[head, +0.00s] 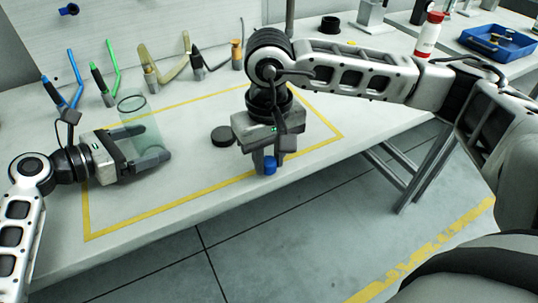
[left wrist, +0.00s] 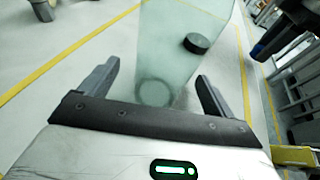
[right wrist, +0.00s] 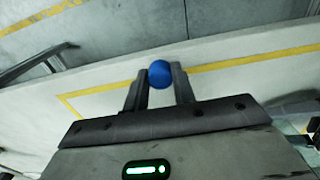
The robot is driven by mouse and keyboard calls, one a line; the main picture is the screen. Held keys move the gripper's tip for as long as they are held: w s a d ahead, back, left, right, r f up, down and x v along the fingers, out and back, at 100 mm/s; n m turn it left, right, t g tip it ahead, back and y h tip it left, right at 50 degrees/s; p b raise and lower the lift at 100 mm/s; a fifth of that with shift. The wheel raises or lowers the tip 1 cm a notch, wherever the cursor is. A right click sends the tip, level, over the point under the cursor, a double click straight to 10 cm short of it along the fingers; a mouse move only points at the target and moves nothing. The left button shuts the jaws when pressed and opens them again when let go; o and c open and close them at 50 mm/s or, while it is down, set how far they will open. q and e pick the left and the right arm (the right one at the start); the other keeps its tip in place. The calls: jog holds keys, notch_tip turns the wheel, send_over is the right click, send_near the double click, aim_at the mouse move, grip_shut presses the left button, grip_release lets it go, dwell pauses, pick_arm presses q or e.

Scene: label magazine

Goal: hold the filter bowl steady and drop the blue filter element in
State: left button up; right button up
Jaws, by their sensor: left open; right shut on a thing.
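The filter bowl (head: 132,108) is a clear greenish cylinder standing upright on the table at the left. My left gripper (head: 152,152) is open with its fingers on either side of the bowl; the bowl also shows between the fingers in the left wrist view (left wrist: 170,60). I see a gap between each finger and the bowl there. The blue filter element (head: 269,165) is held in my right gripper (head: 268,156), over the table's front part, well to the right of the bowl. In the right wrist view the blue element (right wrist: 160,73) sits between the fingertips.
A black round cap (head: 224,136) lies on the table between the two grippers. A blue tray (head: 490,42) and a red-and-white bottle (head: 429,35) stand at the back right. A yellow line marks the work area.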

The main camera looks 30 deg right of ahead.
pick_arm(q)
jog(key=shift+c, duration=0.3)
jog(key=c, duration=1)
jog(key=shift+c, duration=0.2)
pick_arm(e)
jog(key=w+a+r, duration=0.1)
jog(key=w, duration=0.1)
jog(key=w+a+r, duration=0.1)
jog(key=w, duration=0.2)
jog(key=w+a+r, duration=0.1)
jog(key=w, duration=0.1)
jog(key=shift+w+r, duration=0.15)
jog(key=shift+r, duration=0.05)
jog(key=w+a+r, duration=0.5)
jog(key=a+r, duration=0.2)
jog(key=r, duration=0.3)
jog(key=w+a+r, duration=0.4)
jog(key=a+r, duration=0.3)
jog(key=r, duration=0.3)
jog(key=shift+w+f, duration=0.1)
jog(key=shift+f, duration=2.6)
